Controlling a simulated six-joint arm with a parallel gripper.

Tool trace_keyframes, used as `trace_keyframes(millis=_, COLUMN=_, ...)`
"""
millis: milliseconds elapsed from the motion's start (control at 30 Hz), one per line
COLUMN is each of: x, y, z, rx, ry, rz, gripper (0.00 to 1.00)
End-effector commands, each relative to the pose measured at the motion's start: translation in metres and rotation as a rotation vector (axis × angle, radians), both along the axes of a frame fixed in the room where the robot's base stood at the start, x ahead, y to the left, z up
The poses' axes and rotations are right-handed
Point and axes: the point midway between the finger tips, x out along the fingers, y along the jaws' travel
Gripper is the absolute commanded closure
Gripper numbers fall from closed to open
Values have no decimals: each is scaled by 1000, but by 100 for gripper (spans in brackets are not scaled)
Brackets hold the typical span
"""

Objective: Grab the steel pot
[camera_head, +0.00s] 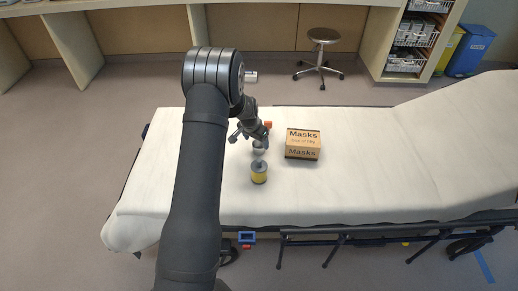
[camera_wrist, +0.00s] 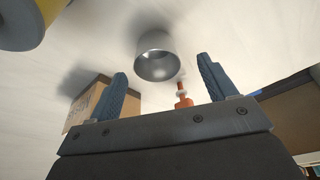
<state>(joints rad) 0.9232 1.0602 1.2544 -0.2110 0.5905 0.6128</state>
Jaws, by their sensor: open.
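The steel pot (camera_wrist: 156,57) is a small shiny silver cup standing on the white stretcher sheet. In the wrist view it lies ahead of my gripper (camera_wrist: 163,66), roughly between the lines of the two blue fingers. The fingers are wide apart and nothing is held. In the head view the pot (camera_head: 258,150) shows only in part, since my gripper (camera_head: 262,138) hangs over it and hides some of it. I cannot tell the exact gap between fingertips and pot.
A yellow tin with a grey top (camera_head: 259,175) stands close in front of the pot. An orange-topped bottle (camera_wrist: 183,97) stands near the pot on the other side. A cardboard Masks box (camera_head: 303,145) is to the right. The sheet (camera_head: 375,150) is clear farther right.

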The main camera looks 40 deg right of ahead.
Motion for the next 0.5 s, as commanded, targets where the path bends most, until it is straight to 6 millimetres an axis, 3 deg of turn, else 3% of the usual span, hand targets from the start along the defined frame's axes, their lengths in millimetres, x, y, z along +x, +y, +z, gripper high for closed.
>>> trace_keyframes(millis=233, x=-3, y=-14, z=-32, rx=3, ry=2, rz=0, gripper=23)
trace_keyframes(millis=500, x=-2, y=-16, z=-38, rx=1, ry=0, rz=0, gripper=23)
